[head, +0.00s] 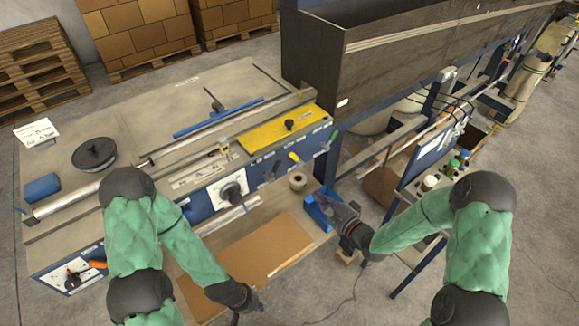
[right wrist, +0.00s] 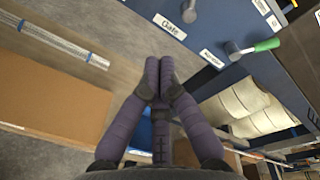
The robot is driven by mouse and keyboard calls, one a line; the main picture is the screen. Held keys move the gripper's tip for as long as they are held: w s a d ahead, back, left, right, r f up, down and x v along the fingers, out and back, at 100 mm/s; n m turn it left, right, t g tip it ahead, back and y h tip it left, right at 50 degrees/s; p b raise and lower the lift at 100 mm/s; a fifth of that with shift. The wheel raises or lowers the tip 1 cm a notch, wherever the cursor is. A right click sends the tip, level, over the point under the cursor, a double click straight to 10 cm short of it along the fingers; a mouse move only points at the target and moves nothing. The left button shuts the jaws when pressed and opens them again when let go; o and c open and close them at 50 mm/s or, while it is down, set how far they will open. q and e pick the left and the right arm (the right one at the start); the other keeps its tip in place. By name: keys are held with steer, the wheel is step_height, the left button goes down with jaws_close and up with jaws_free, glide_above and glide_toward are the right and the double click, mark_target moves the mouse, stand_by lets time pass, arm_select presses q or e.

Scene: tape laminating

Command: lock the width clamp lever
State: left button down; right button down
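The machine's blue front panel (head: 205,203) carries several levers. A green-handled lever (head: 333,139) is at its right end, and a yellow-handled lever (head: 294,157) is just left of it. An orange-handled lever (head: 97,264) is at the far left. I cannot tell from the labels which is the width clamp lever. My right gripper (head: 328,203) is below the panel's right end. In the right wrist view its fingers (right wrist: 159,68) are together and empty, with the green-handled lever (right wrist: 264,46) ahead to the right, apart from them. My left gripper (head: 258,307) is low in front; its fingers are unclear.
A brown board (head: 255,255) lies on the lower shelf, with a tape roll (head: 297,181) near the panel. A blue bin (head: 316,212) is beside my right gripper. A side stand with bottles (head: 430,182) is on the right.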

mark_target(273, 169)
step_height(273, 169, up, 4)
steer(key=shift+w+a+f+m+t+y, duration=0.1)
steer(key=shift+m+t+y, duration=0.35)
steer(key=shift+y, duration=0.35)
steer(key=w+a+r, duration=0.2)
steer(key=w+a, duration=0.4)
steer(key=a, duration=0.3)
steer(key=shift+w+a, duration=0.2)
steer(key=shift+w, duration=0.05)
